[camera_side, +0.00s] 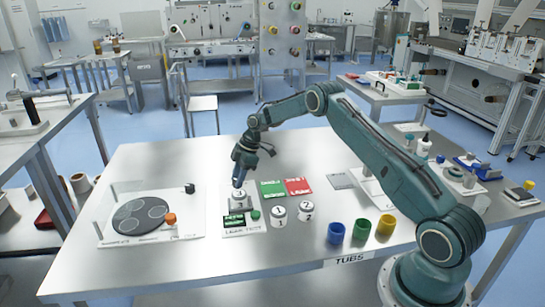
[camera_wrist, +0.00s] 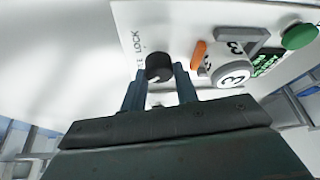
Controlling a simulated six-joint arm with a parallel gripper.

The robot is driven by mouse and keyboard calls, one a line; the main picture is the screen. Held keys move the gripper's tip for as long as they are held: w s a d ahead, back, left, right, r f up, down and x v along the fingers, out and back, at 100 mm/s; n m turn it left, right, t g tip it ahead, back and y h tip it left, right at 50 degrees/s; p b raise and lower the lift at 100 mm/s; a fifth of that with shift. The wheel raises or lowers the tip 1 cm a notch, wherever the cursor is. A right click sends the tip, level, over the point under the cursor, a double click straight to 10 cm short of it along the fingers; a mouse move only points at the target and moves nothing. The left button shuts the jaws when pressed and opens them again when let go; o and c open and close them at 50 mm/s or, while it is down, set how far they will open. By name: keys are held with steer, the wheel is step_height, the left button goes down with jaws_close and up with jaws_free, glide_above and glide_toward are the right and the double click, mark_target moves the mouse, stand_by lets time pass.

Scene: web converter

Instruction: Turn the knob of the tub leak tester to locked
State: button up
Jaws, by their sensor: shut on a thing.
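The tub leak tester (camera_side: 240,231) is a white panel near the front middle of the steel table, with a small display and a green button (camera_wrist: 299,36). Its black round knob (camera_wrist: 158,67) shows in the wrist view, next to the printed word LOCK and a second, partly hidden word. My gripper (camera_wrist: 158,78) has a blue-grey finger on each side of the knob and is shut on it. In the side view my gripper (camera_side: 239,182) points down at the tester and hides the knob. The knob's exact pointing is unclear.
Tubs marked 1 (camera_side: 278,215) and 2 (camera_side: 306,210) stand to the right. Green (camera_side: 271,189) and red (camera_side: 298,186) plates lie behind; coloured cups (camera_side: 336,232) stand in front.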

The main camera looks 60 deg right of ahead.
steer(key=shift+r+m, duration=0.1)
steer(key=shift+m, duration=0.2)
steer(key=m+t+h, duration=0.1)
steer(key=m, duration=0.2)
steer(key=shift+s+a, duration=0.1)
steer(key=m+t+h, duration=0.1)
steer(key=m, duration=0.3)
steer(key=shift+a, duration=0.1)
steer(key=m+h, duration=0.2)
steer(key=m, duration=0.2)
steer(key=shift+a+m, duration=0.1)
steer(key=shift+m, duration=0.2)
steer(key=shift+m+h, duration=0.7)
steer(key=shift+m, duration=1.1)
steer(key=o, duration=1)
steer(key=shift+r, duration=0.1)
steer(key=shift+v, duration=6.8)
